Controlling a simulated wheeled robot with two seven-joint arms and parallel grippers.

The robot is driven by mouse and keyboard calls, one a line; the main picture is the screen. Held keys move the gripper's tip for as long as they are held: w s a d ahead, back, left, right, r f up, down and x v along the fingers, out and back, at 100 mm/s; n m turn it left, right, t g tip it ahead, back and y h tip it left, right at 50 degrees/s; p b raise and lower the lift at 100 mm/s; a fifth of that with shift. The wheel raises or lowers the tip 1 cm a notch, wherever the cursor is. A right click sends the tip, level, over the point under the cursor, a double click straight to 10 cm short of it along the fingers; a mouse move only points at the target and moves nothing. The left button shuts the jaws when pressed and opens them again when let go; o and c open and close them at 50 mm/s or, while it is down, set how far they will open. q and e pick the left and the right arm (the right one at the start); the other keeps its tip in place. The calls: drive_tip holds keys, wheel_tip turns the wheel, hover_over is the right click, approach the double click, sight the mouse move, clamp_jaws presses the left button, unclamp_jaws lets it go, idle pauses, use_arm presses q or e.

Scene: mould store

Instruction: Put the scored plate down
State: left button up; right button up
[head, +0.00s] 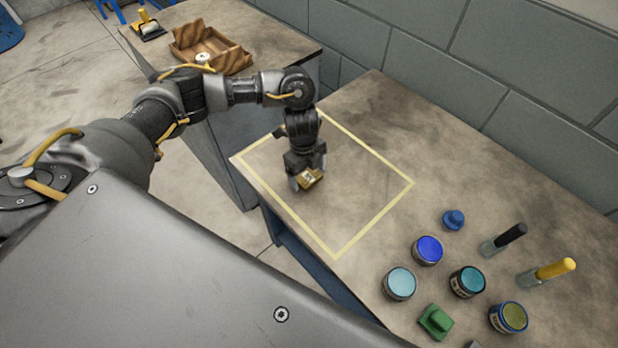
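The scored plate appears to be the small brass-coloured block (309,180) with a pale mark on its face, in the middle of the head view. My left gripper (308,173) points down over the table, with its fingers on either side of this block, and looks shut on it. The block is over the area inside the yellow outlined square (372,212) on the worktop. I cannot tell whether it touches the surface. The scoring is too small to make out. My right gripper is not in view.
Several jars, including a dark-blue-lidded one (427,250), stand on the worktop (400,130) at lower right with a green block (436,322), a blue knob (453,220) and two handled tools, one yellow (549,271). A wooden tray (232,62) sits on another bench. The square is otherwise clear.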

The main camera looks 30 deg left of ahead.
use_arm(q)
drive_tip(key=c, duration=1.3)
drive_tip(key=shift+w+r, duration=0.1)
drive_tip(key=shift+r, duration=0.7)
drive_tip(key=shift+c, duration=0.2)
drive_tip(key=s+d+r+p, duration=0.2)
drive_tip(key=s+d+r, duration=0.1)
drive_tip(key=s+r, duration=0.8)
drive_tip(key=s, duration=0.2)
drive_tip(key=shift+s+d+r, duration=0.2)
drive_tip(key=shift+s+d, duration=0.1)
drive_tip(key=shift+d, duration=0.05)
